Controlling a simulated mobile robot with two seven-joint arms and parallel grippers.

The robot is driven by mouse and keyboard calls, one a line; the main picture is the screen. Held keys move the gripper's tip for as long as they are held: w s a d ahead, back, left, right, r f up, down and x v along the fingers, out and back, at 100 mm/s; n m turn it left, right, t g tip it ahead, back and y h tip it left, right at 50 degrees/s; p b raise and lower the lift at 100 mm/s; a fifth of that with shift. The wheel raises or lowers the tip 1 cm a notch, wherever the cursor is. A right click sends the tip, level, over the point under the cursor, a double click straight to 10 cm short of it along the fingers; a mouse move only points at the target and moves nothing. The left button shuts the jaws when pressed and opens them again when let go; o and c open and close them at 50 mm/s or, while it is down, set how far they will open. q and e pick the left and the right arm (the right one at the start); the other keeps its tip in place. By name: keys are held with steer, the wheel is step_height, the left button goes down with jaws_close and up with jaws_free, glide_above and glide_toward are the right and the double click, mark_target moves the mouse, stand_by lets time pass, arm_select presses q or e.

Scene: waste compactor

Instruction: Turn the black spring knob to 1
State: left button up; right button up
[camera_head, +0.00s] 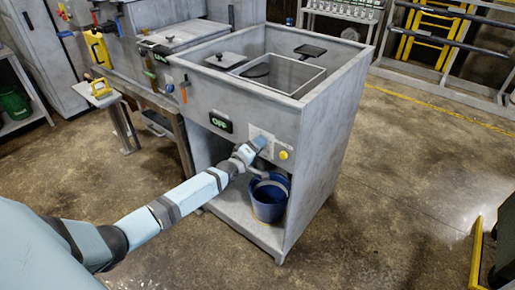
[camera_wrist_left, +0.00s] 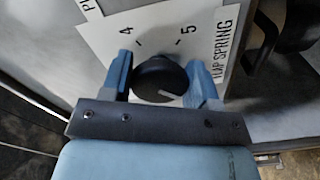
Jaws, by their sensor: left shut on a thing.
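The black spring knob (camera_wrist_left: 156,76) is round and sits on a white dial plate (camera_wrist_left: 92,38) marked 4 and 5, with a partly cut-off label ending in "SPRING". A pale line shows on the knob at its lower right. The 1 mark is not visible. My left gripper (camera_wrist_left: 162,82) is shut on the knob, with one blue finger on each side. In the head view my left gripper (camera_head: 258,143) is at the front panel of the grey compactor (camera_head: 340,130) and hides the knob. My right gripper is not in view.
A green-lit OFF display (camera_head: 221,122) is left of the dial, and a yellow button (camera_head: 283,155) is right of it. A blue bucket (camera_head: 269,202) stands on the lower shelf below my gripper.

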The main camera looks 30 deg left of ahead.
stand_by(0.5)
arm_select(q)
steer(key=o, duration=0.9)
steer(key=s+a, duration=0.1)
steer(key=s, duration=1.2)
steer(key=shift+s+p, duration=0.4)
